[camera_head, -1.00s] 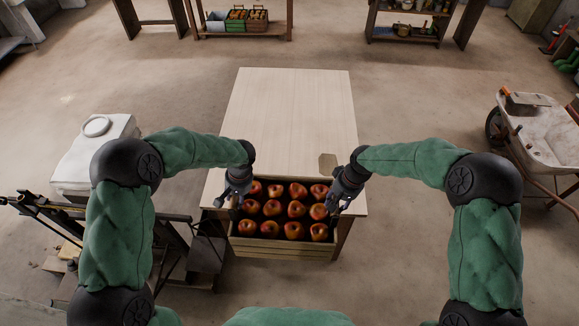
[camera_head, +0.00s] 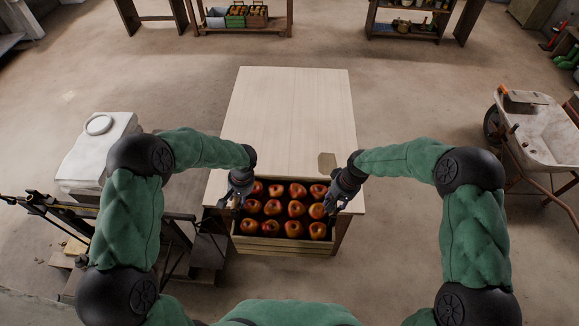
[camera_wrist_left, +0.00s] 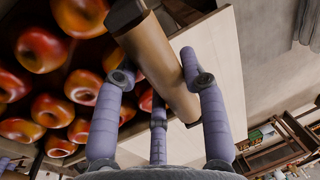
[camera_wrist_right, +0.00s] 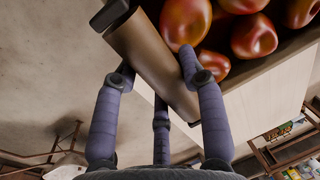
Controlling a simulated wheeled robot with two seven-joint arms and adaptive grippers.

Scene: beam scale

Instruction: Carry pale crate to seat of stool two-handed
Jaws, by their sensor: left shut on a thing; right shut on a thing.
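The pale slatted crate (camera_head: 284,246), filled with red apples (camera_head: 290,210), is in the lower middle of the head view, overlapping the near edge of the table. Whether it rests on anything is hard to tell. My left gripper (camera_head: 234,200) is shut on a brown cylindrical handle (camera_wrist_left: 158,65) at the crate's left end. My right gripper (camera_head: 335,205) is shut on the matching handle (camera_wrist_right: 150,62) at its right end. The crate looks about level. I cannot make out a stool.
The pale wooden table top (camera_head: 288,115) beyond the crate is mostly bare, with a small brown patch (camera_head: 327,162) on it. A scale-like metal frame (camera_head: 205,250) and a white container (camera_head: 97,150) stand at left. A wheelbarrow (camera_head: 545,135) stands at right. Shelves line the back.

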